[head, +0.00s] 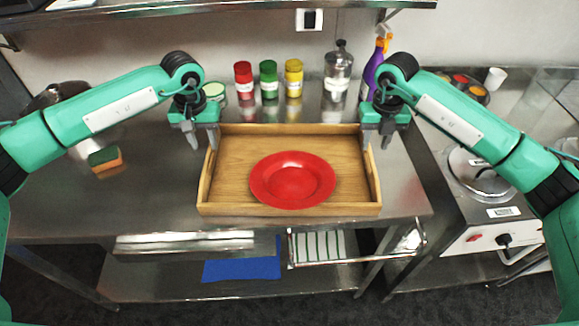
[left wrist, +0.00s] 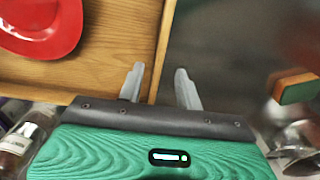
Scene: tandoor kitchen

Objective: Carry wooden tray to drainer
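The wooden tray (head: 225,170) lies on the steel table with a red plate (head: 292,180) in it. My left gripper (head: 201,139) is at the tray's far left corner. In the left wrist view its fingers (left wrist: 159,88) are apart, one over the inside of the tray (left wrist: 115,70) and one outside, with the side wall between them. Whether they touch the wall is unclear. My right gripper (head: 377,139) is at the far right corner, fingers apart near the right wall. I cannot identify a drainer for certain.
Red (head: 244,80), green (head: 268,80) and yellow (head: 293,78) bottles stand behind the tray. A sponge (head: 105,158) lies at left. A hot plate (head: 480,175) stands at right. Below are a blue cloth (head: 243,264) and a striped item (head: 318,246) by a metal rail.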

